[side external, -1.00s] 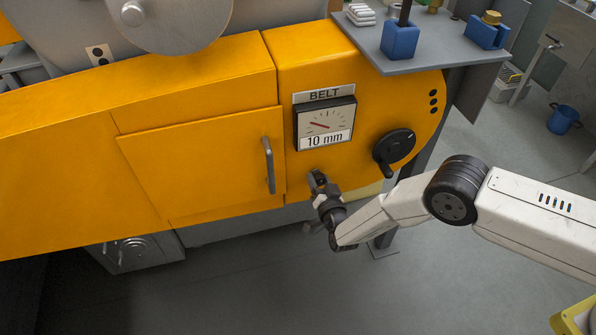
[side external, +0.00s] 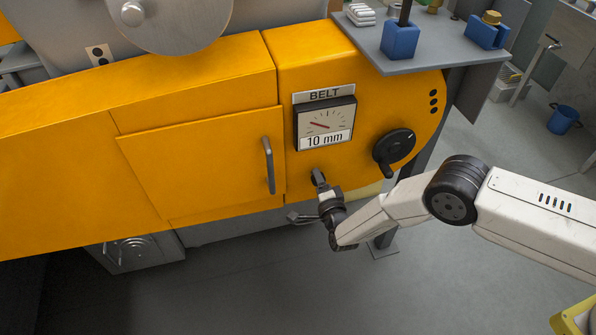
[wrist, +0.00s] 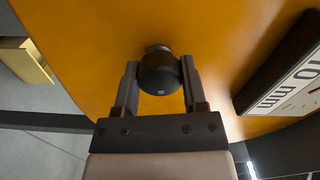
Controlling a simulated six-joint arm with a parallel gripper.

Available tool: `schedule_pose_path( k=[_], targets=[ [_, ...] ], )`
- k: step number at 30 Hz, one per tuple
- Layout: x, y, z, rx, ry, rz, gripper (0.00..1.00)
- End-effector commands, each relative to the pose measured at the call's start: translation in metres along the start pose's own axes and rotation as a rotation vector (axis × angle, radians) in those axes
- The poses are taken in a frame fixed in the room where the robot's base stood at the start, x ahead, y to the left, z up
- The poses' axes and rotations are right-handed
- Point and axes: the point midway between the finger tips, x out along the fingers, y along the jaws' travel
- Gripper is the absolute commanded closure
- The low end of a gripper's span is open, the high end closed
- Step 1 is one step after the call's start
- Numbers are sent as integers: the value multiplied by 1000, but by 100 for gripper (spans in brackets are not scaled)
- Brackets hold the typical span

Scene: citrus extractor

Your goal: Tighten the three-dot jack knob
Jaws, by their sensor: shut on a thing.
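A dark round knob (wrist: 158,72) sits on the orange housing, below the belt gauge. My gripper (wrist: 159,66) is shut on it, with one finger on each side, as the wrist view shows. In the side view my gripper (side external: 322,188) reaches the panel there and the knob is mostly hidden. A marker of three black dots (side external: 433,102) is on the housing at the upper right. A black knob with a lever-like grip (side external: 393,150) stands below and left of the dots, apart from my gripper. The belt gauge (side external: 326,124) reads 10 mm.
A door handle (side external: 269,165) stands left of my gripper. A grey shelf (side external: 440,58) with blue holders juts out above. A two-dot plate (side external: 99,55) is at the upper left. The floor below my gripper is mostly open.

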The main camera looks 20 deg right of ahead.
Motion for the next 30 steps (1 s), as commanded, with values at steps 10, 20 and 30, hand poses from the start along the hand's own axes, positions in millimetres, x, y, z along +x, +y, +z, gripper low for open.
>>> schedule_pose_path(
  k=[10,20,30],
  targets=[
    [-2,1,1,174,-2,1,100],
    [-2,1,1,203,-2,1,100],
    [-2,1,1,202,-2,1,10]
  ],
)
